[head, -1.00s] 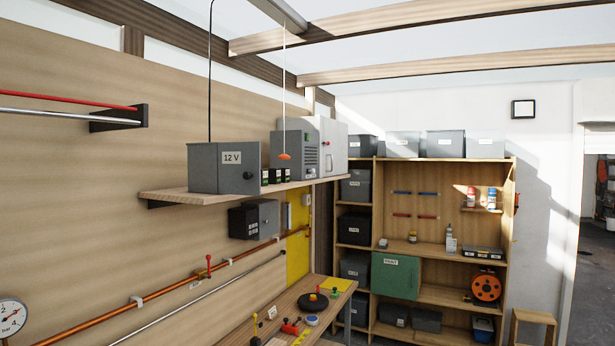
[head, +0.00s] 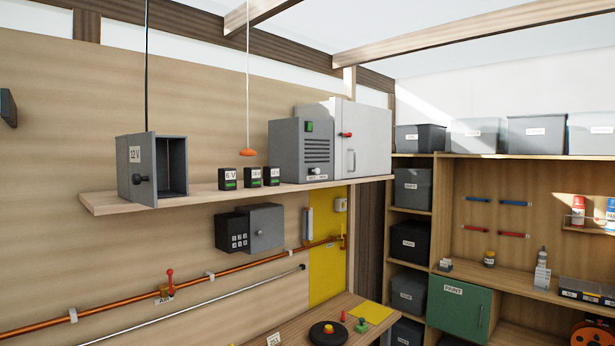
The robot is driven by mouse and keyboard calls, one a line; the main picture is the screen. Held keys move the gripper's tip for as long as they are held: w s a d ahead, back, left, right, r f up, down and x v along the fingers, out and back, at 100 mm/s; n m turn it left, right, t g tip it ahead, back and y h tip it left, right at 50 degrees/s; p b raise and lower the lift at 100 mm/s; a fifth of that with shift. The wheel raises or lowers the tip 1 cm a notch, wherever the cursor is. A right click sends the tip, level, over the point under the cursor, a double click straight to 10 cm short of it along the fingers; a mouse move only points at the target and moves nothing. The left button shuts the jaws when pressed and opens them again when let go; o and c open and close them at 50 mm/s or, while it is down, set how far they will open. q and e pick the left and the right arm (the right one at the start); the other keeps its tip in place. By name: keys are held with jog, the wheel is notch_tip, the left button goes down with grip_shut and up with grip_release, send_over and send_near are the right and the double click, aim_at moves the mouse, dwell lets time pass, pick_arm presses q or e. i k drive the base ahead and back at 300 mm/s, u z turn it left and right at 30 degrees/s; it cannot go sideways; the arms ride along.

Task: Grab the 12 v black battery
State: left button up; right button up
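A grey box labelled 12 V (head: 125,170) stands on the wooden wall shelf at the left in the head view. Its labelled panel has a dark knob (head: 140,179). An opening (head: 178,165) shows beside the panel, with a shaded inside where I make out no battery. To its right stand three small black batteries with green lower bands. The left one (head: 228,178) is marked 6 V. The labels on the middle one (head: 254,176) and right one (head: 272,175) are too small to read surely. Neither gripper is in view.
The shelf (head: 105,200) also bears a grey machine (head: 300,150) and a light cabinet. A black cord and a white cord with an orange pull (head: 247,152) hang down near the box. Below are a keypad box (head: 230,232), a copper pipe and a workbench (head: 290,325).

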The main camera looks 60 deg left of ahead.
aim_at(270, 174)
jog(key=u, duration=0.35)
jog(key=i, duration=1.2)
jog(key=u, duration=1.7)
jog(key=i, duration=0.9)
jog(key=u, duration=0.9)
